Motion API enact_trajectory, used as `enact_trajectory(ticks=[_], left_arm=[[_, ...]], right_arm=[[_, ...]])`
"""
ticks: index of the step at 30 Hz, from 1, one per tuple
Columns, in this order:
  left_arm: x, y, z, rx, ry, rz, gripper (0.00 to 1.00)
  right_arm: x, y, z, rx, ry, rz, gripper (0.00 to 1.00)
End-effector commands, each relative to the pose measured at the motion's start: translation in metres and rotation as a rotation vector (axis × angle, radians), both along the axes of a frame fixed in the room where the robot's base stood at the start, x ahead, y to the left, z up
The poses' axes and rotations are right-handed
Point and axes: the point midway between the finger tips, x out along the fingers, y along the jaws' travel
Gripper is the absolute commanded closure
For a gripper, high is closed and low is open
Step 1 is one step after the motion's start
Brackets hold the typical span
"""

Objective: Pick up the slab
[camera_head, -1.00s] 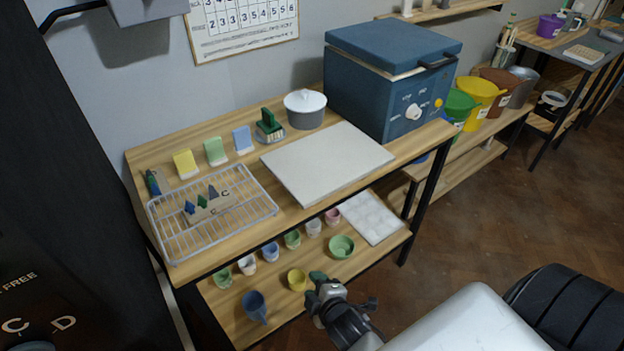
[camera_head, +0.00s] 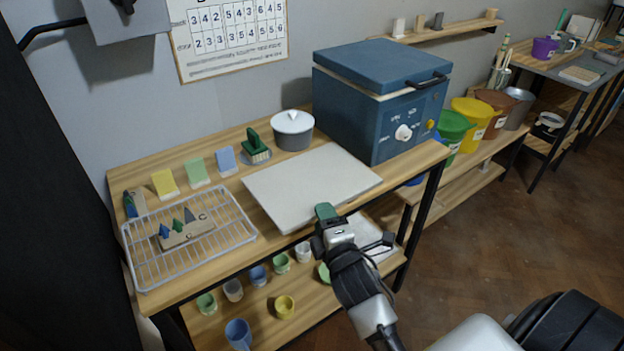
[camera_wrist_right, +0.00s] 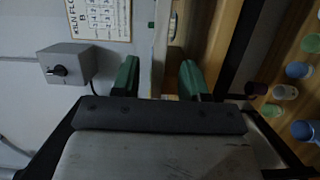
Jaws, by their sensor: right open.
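The slab (camera_head: 310,180), a flat off-white board, lies on the wooden table top between the wire rack and the blue kiln. My right gripper (camera_head: 327,213), with green fingertips, is at the slab's front edge. In the right wrist view my right gripper (camera_wrist_right: 158,80) is open, and a pale edge that looks like the slab (camera_wrist_right: 159,45) stands in the gap between its fingers. I cannot tell whether either finger touches it. My left gripper is not in view.
A blue kiln (camera_head: 380,95) stands right of the slab and a lidded grey pot (camera_head: 293,132) behind it. A wire rack (camera_head: 140,275) holding a small block with coloured cones is at the left. Several cups (camera_head: 285,306) stand on the lower shelf.

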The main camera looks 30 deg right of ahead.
Motion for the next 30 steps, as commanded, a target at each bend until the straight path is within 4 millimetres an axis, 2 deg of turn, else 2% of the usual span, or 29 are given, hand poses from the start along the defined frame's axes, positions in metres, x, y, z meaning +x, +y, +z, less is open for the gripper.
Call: enact_trajectory(ticks=[1,6,15,17,24,30], left_arm=[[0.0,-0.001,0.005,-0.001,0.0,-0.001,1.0],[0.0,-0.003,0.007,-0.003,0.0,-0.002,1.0],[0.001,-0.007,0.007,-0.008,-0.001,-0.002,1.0],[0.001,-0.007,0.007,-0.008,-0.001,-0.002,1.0],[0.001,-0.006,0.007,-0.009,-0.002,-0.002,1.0],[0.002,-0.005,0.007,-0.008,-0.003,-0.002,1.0]], right_arm=[[0.008,-0.005,0.005,-0.004,-0.002,-0.001,0.56],[0.029,-0.011,0.004,0.0,-0.001,0.0,0.56],[0.034,-0.012,0.002,0.0,0.0,0.0,0.56],[0.034,-0.012,0.003,0.0,0.0,0.0,0.64],[0.034,-0.012,0.002,0.0,0.0,0.0,1.0],[0.034,-0.012,0.002,0.0,0.0,0.0,1.0]])
